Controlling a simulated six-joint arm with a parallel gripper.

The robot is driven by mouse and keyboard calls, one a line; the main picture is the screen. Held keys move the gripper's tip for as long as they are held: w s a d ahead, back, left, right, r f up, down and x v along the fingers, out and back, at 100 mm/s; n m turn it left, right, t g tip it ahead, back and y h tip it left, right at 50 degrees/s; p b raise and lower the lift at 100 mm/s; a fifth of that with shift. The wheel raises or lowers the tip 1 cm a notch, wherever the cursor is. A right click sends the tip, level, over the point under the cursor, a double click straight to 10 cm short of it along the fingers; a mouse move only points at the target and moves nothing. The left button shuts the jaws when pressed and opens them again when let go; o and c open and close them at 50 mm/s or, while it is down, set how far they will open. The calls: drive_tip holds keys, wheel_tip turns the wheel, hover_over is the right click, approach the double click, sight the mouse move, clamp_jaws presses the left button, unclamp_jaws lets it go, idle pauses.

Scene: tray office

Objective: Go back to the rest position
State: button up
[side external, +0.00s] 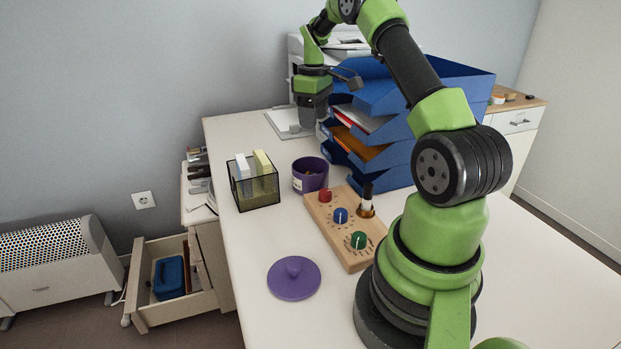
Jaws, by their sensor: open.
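My gripper (314,110) hangs from the green arm over the back of the white table (235,135). It points down and is open, with nothing seen between its fingers. It is in front of a printer (342,42) and to the left of the blue tray stack (385,100). The fingertips are small and dark here, and the gap between them is hard to make out. A clipboard-like flat item (285,124) lies on the table just behind and beside the gripper.
A wire basket (254,191), a purple pot (310,178), a wooden board with coloured knobs (320,222), a small bottle (367,203) and a purple lid (293,279) stand on the table. An open drawer (150,316) is below left.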

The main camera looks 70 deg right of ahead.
drive_tip(key=a+r+m+t, duration=0.1)
drive_tip(key=a+r+t, duration=0.2)
drive_tip(key=a+r, duration=1.15)
drive_tip(key=s+a+m+t+y, duration=0.2)
drive_tip(key=s+a+m+t, duration=0.1)
drive_tip(key=s+a, duration=1.1)
drive_tip(key=a+t, duration=0.1)
drive_tip(key=a, duration=0.1)
drive_tip(key=shift+s+a+r, duration=0.15)
drive_tip(key=shift+s+a, duration=0.15)
drive_tip(key=shift+a, duration=0.05)
